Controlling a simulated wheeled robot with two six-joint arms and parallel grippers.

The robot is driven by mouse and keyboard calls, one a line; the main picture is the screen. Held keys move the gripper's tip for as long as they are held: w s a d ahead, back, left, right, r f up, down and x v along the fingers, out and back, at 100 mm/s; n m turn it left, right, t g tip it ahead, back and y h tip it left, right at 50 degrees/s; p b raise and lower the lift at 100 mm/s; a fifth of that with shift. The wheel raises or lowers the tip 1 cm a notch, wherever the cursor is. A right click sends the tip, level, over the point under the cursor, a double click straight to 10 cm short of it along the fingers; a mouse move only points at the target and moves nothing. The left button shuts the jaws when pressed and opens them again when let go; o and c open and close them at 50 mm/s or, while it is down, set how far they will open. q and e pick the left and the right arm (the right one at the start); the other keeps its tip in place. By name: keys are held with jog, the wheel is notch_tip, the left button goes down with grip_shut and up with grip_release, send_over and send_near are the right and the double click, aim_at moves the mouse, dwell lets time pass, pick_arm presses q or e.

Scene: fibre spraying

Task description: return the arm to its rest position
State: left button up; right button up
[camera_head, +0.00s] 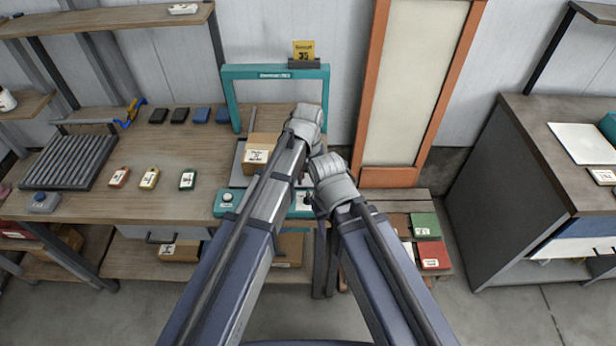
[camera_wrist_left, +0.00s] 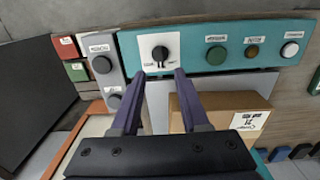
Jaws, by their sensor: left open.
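My left arm (camera_head: 262,205) reaches forward from the lower left over the teal machine's front panel (camera_head: 228,205), its wrist bent at the far end. My left gripper (camera_wrist_left: 158,75) is open and empty in the left wrist view. Its two dark fingers point at the panel, either side of and just short of a black rotary knob (camera_wrist_left: 160,53) on a white plate. I cannot tell whether they touch the panel. In the head view the arms largely hide this gripper. My right arm (camera_head: 385,265) reaches in from the lower right; its gripper does not show.
A cardboard box (camera_head: 257,155) sits on the machine, close to the left fingers in the wrist view (camera_wrist_left: 225,107). The teal frame (camera_head: 228,100) rises behind. Grey button boxes (camera_wrist_left: 103,62) adjoin the panel. A workbench (camera_head: 125,205) lies left, a grey cabinet (camera_head: 490,200) right.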

pick_arm(q)
jog(key=s+a+m, duration=0.2)
jog(key=s+a, duration=0.1)
jog(key=s, duration=0.5)
jog(key=s+a+m+y, duration=0.1)
jog(key=s+a, duration=0.1)
jog(key=s, duration=0.7)
jog(key=shift+a+m, duration=0.4)
